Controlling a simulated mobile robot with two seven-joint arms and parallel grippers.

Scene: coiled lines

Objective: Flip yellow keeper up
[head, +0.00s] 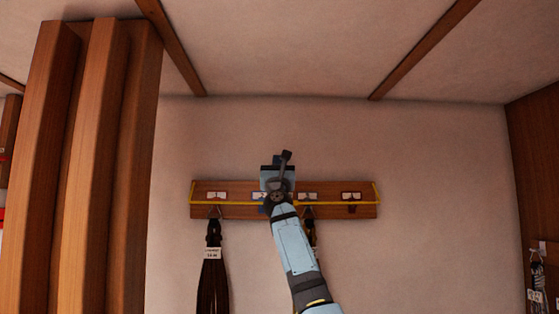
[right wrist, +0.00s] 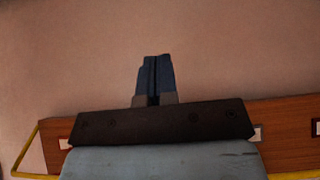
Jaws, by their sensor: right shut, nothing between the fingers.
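The yellow keeper (head: 240,204) is a thin bar running across the front of a wooden hook board (head: 367,196) on the wall, with short side arms at both ends. Its left corner also shows in the right wrist view (right wrist: 27,150). My right gripper (head: 286,155) is in front of the board's middle, its fingertips reaching above the top edge. Its fingers (right wrist: 154,72) are shut with nothing between them. My wrist hides the middle of the keeper, and I cannot tell whether it touches the bar. My left gripper is out of view.
A dark strap with a tag (head: 212,253) hangs from the board's left part; another hanging item (head: 311,235) is partly behind my arm. Large wooden posts (head: 85,160) stand at left. Coiled lines (head: 537,277) hang on the right wall. The wall above the board is bare.

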